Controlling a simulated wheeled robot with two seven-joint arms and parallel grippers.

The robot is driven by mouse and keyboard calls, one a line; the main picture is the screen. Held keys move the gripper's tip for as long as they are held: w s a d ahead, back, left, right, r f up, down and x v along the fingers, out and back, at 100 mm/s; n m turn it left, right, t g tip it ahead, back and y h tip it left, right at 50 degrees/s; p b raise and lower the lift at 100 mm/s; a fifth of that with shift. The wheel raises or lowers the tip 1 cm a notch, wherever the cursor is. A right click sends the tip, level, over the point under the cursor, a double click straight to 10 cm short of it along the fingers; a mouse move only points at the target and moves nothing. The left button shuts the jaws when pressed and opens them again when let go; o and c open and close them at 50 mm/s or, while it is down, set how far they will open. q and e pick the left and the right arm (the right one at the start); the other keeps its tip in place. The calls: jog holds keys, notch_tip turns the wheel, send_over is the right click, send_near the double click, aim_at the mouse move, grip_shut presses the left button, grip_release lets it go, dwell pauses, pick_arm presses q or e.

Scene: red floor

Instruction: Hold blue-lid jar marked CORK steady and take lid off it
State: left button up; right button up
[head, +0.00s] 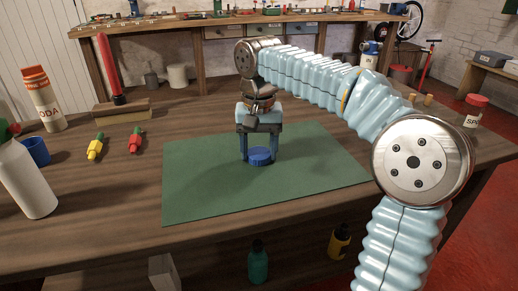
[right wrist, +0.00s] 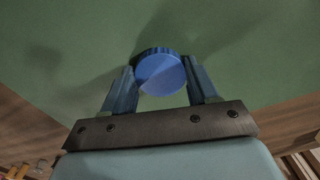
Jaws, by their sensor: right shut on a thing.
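A round blue lid (head: 260,157) is between the fingertips of my right gripper (head: 259,158), low over the green mat. In the right wrist view, the blue lid (right wrist: 161,71) shows as a disc between the two fingers, and my right gripper (right wrist: 161,84) is shut on it. No jar body shows under the lid, and I cannot tell whether the lid touches the mat. No jar marked CORK can be made out in either view. My left gripper is out of view.
The green mat (head: 205,190) is otherwise bare. At left are a white bottle (head: 27,180), a blue cup (head: 36,152), an orange-topped canister (head: 44,98), and yellow (head: 96,146) and red (head: 135,140) small items. A red-lidded jar (head: 472,110) stands at right.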

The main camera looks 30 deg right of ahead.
aim_at(259, 154)
jog(key=shift+f, duration=0.15)
jog(key=o, duration=1.2)
jog(key=shift+c, duration=0.2)
notch_tip(259, 154, up, 7)
jog(key=shift+r+p, duration=0.1)
jog(key=shift+p, duration=0.9)
jog(key=shift+r, duration=0.35)
